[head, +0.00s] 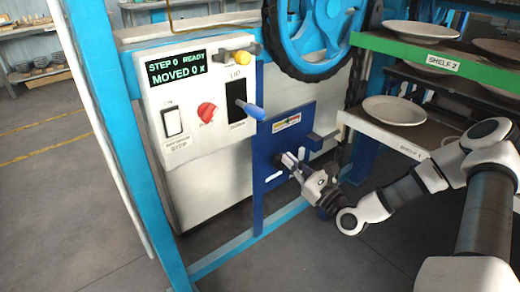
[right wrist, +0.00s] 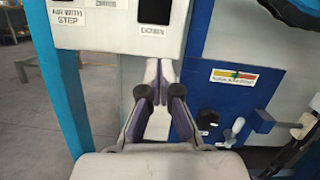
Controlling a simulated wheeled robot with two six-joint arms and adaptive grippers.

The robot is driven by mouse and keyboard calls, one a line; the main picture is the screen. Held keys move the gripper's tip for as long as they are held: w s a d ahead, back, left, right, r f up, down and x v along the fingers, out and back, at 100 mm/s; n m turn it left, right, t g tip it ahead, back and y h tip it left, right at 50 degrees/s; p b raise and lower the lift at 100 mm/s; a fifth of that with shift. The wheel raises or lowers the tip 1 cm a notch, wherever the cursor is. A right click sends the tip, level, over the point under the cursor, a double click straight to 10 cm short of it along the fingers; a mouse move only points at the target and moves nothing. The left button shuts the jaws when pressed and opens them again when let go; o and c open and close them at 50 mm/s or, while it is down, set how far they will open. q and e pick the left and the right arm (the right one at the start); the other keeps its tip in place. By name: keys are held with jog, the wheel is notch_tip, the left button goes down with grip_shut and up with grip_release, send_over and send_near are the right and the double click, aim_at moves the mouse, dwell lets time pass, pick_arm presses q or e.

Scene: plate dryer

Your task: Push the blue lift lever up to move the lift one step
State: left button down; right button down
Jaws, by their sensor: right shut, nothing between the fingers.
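The blue lift lever (head: 250,109) sticks out of a dark slot (head: 237,94) on the white control panel in the head view, angled down to the right. The lever itself does not show in the right wrist view, where the slot's lower end (right wrist: 155,11) is at the top edge. My right gripper (head: 284,158) is shut and empty, below and to the right of the lever, in front of a blue plate (head: 268,180). Its fingers also show in the right wrist view (right wrist: 162,88). The gripper appears apart from the lever. My left gripper is out of view.
The panel display (head: 176,68) reads "STEP 0 READY, MOVED 0". A red knob (head: 206,111), a white switch (head: 172,121) and a yellow knob (head: 239,57) are near the lever. A blue handwheel (head: 313,69) is above right. Shelves with white plates (head: 394,110) stand at right.

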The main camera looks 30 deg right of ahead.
aim_at(249, 108)
jog(key=w+a+r+b, duration=0.1)
jog(key=w+a+r, duration=0.1)
jog(key=w+r, duration=0.4)
jog(key=x, duration=0.4)
dwell(0.4)
jog(key=shift+s+d, duration=0.1)
